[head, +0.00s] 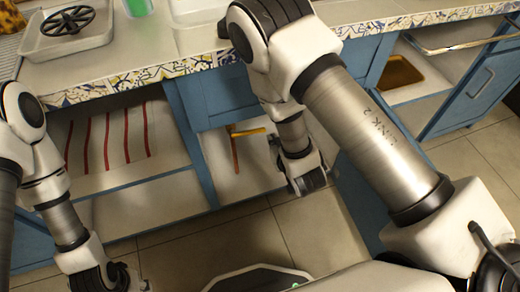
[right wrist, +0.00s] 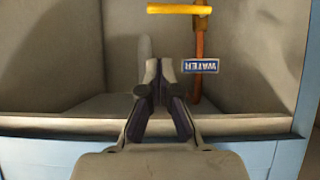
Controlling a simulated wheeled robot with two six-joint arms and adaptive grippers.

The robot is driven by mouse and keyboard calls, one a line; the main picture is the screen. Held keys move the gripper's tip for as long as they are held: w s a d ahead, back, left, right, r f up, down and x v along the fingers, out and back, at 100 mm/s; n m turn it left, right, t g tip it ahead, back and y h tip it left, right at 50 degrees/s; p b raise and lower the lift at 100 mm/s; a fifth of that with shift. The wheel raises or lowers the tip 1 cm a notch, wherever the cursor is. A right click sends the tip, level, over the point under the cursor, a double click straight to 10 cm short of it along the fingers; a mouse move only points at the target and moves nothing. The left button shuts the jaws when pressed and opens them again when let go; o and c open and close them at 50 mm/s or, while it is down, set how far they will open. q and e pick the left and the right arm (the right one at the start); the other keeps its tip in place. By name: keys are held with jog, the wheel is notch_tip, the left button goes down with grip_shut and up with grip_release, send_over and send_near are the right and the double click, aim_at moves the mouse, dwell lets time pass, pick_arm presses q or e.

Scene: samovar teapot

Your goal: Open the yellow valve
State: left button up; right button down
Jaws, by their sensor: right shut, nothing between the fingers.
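The yellow valve handle (head: 248,132) is inside the open blue cabinet below the counter, on a thin orange-brown pipe (head: 235,155). In the right wrist view the yellow handle (right wrist: 180,9) lies crosswise at the top of the picture, and the pipe (right wrist: 199,40) runs down from its right end. My right gripper (head: 310,183) is in front of the cabinet opening, to the right of and lower than the valve. In the right wrist view its fingers (right wrist: 158,72) are shut and empty, apart from the handle. My left gripper (head: 122,280) is low at the left, partly cut off.
A blue "WATER" label (right wrist: 200,66) is beside the pipe. The cabinet's front edge (right wrist: 60,125) crosses below the opening. A tray (head: 68,40) with a black wheel-shaped part (head: 68,20) stands on the counter.

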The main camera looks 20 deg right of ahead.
pick_arm(q)
jog(key=shift+f, duration=0.15)
pick_arm(e)
jog(key=shift+w+a+r, duration=0.2)
jog(key=shift+w+r, duration=0.05)
jog(key=shift+w+f, duration=0.1)
